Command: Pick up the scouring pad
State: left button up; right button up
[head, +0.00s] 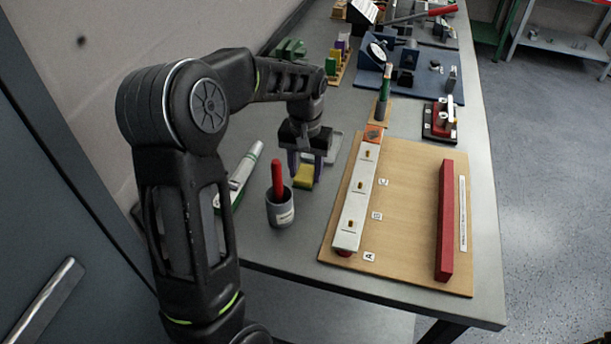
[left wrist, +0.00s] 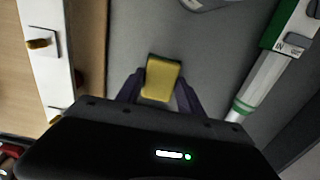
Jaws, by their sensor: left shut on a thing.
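The scouring pad (head: 304,178) is a small yellow block in the head view, low at the table's left part, between the grey cup and the wooden board. In the left wrist view the yellow pad (left wrist: 161,78) sits between the two purple fingers. My left gripper (head: 305,167) points down and is shut on the pad, its fingers on either side of it. It also shows in the left wrist view (left wrist: 160,92). Whether the pad touches the tabletop I cannot tell. My right gripper is not in view.
A grey cup (head: 281,212) with a red-handled item stands near the gripper. A white and green tube (head: 243,168) lies left. The wooden board (head: 408,230) with a white bar (head: 356,200) and a red bar (head: 445,220) lies right. Blue fixture (head: 420,82) stands behind.

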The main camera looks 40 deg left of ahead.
aim_at(306, 173)
pick_arm(q)
jog(key=shift+r, duration=0.1)
notch_tip(306, 173, up, 10)
jog(key=b, duration=0.1)
dwell(0.5)
dwell(0.4)
jog(key=o, duration=0.7)
jog(key=c, duration=0.6)
